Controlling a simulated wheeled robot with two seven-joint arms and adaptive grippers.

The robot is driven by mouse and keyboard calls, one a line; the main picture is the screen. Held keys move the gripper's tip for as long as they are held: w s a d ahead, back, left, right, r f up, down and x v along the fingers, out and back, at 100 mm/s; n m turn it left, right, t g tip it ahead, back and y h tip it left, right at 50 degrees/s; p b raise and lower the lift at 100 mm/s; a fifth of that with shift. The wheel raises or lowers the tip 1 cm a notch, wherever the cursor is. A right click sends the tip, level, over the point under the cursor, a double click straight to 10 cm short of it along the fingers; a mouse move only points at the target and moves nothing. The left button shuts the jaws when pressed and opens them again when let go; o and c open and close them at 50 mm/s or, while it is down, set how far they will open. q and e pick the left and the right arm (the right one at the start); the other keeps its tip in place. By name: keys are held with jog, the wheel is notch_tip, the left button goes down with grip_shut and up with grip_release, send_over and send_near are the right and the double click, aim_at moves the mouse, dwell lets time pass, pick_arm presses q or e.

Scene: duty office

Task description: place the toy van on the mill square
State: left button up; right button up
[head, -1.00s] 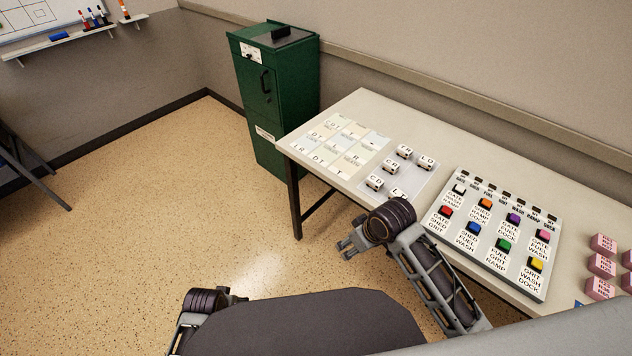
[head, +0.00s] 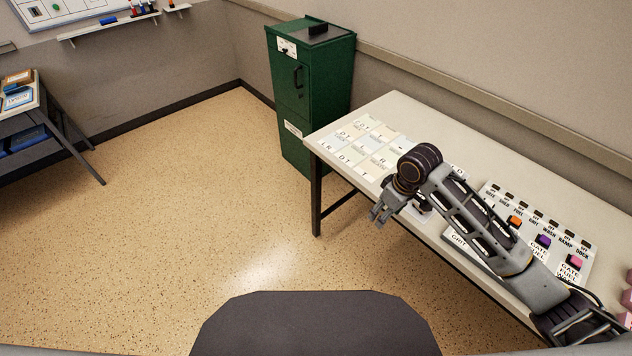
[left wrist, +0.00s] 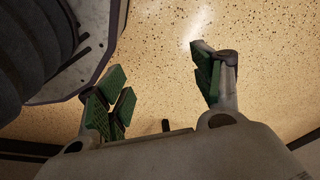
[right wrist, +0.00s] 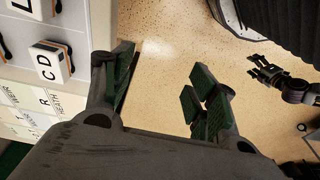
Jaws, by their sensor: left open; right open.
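A white toy van marked CD (right wrist: 52,62) stands on the table at the left of the right wrist view. Part of another van (right wrist: 28,8) shows above it. In the head view my right arm hides most of the vans. A sheet of pale lettered squares (head: 357,150) lies at the table's far left end; I cannot tell which one is the mill square. My right gripper (head: 380,212) is open and empty, over the floor just off the table's front edge, beside the vans. My left gripper (left wrist: 160,82) is open and empty above the floor, outside the head view.
A button panel (head: 585,248) with coloured buttons lies on the table (head: 395,106), partly behind my right arm. A green cabinet (head: 318,100) stands behind the table's left end. Another table (head: 30,108) with trays is at the far left. The floor (head: 190,200) between is clear.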

pick_arm(q)
jog(key=s+a+f, duration=0.2)
jog(key=s+f, duration=0.3)
jog(key=s, duration=0.3)
jog(key=s+a+f, duration=0.3)
jog(key=s+f, duration=0.3)
jog(key=s, duration=0.2)
jog(key=shift+s+f+g, duration=0.15)
jog(key=shift+f+g, duration=0.05)
jog(key=shift+g, duration=0.1)
pick_arm(e)
jog(key=w+d+r, duration=0.3)
jog(key=d+r, duration=0.2)
jog(key=d, duration=0.2)
jog(key=w+d+r+m+g+h, duration=0.1)
jog(key=w+d+r, duration=0.3)
jog(key=d+r, duration=0.1)
jog(key=shift+d+m, duration=0.3)
jog(key=shift+d, duration=0.6)
notch_tip(320, 180, down, 8)
jog(key=shift+s+f, duration=0.1)
jog(key=shift+f, duration=0.1)
pick_arm(q)
jog(key=shift+a+f, duration=0.1)
jog(key=shift+f, duration=0.05)
pick_arm(e)
jog(key=shift+f, duration=0.15)
pick_arm(q)
jog(key=shift+a, duration=0.25)
